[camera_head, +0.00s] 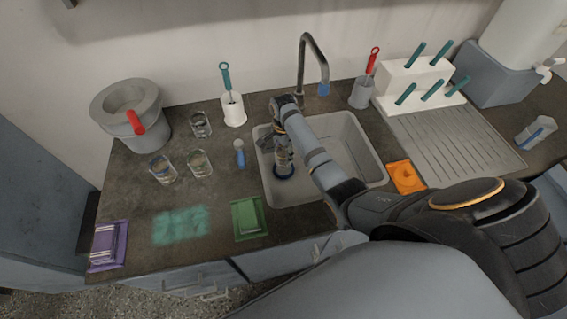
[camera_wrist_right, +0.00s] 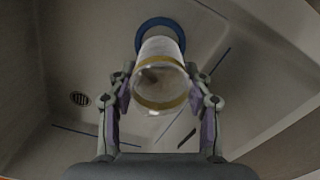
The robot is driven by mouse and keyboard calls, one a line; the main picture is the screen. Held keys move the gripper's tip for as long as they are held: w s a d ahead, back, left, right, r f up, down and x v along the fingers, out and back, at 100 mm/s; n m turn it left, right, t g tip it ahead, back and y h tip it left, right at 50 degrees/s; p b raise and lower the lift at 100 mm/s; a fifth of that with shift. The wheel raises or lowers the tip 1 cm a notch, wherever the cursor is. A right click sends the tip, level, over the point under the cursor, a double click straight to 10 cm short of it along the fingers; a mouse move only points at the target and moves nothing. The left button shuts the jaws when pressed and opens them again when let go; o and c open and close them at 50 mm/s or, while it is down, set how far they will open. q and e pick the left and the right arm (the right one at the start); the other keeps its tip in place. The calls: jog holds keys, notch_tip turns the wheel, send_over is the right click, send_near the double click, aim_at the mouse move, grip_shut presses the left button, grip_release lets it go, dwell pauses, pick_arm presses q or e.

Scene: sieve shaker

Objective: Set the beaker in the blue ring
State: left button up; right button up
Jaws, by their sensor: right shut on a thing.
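A clear glass beaker (camera_head: 284,160) with a yellowish band is held by my right gripper (camera_head: 277,142) over the sink. In the right wrist view the beaker (camera_wrist_right: 160,80) sits between the two fingers of the right gripper (camera_wrist_right: 160,84), which are closed on its sides. The blue ring (camera_head: 284,174) lies in the left part of the sink. In the right wrist view the blue ring (camera_wrist_right: 160,28) shows at the far end of the beaker, partly hidden by it. I cannot tell whether the beaker's base touches the ring. My left gripper is not in view.
The sink (camera_head: 350,150) has a tall faucet (camera_head: 303,65) behind it. Several other glass beakers (camera_head: 162,169) stand on the left counter, near a grey bucket (camera_head: 147,110). A blue-handled brush (camera_head: 239,153) lies left of the sink. An orange mat (camera_head: 405,177) lies to its right.

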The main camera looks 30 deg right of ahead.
aim_at(284, 160)
jog(key=shift+f, duration=0.5)
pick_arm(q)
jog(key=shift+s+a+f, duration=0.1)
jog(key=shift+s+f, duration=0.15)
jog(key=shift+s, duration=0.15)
pick_arm(e)
jog(key=shift+f, duration=1.8)
jog(key=o, duration=1.1)
jog(key=shift+f, duration=0.15)
jog(key=shift+o, duration=0.2)
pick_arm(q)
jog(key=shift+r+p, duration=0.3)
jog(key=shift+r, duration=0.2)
pick_arm(e)
notch_tip(284, 160, up, 12)
jog(key=shift+r, duration=0.2)
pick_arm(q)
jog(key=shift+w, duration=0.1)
